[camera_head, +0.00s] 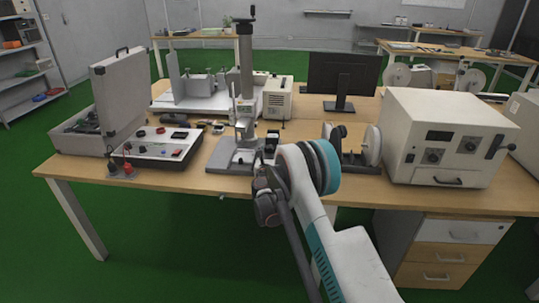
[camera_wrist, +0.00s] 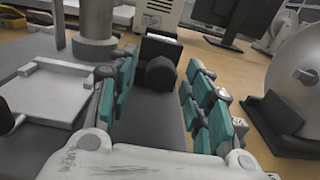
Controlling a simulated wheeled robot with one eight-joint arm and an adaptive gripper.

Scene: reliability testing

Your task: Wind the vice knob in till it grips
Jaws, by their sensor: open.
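The vice (camera_wrist: 162,48) appears to be the dark block with a light top edge in the wrist view, with a round black knob (camera_wrist: 160,73) on its near face. It also seems to show in the head view as a small dark block (camera_head: 272,138) beside the test stand's base. My gripper (camera_wrist: 161,80) is open, with teal-padded fingers on the left and right of the knob in the picture. I cannot tell whether either finger touches it. In the head view my arm hides most of my gripper (camera_head: 264,165) at the table's front edge.
A test stand (camera_head: 245,70) with a tall column rises just left of the vice. An open case (camera_head: 118,95) and a control panel (camera_head: 155,147) lie farther left. Spools (camera_head: 372,145), a monitor (camera_head: 342,75) and a white oven-like box (camera_head: 440,135) stand to the right on the wooden table (camera_head: 190,180).

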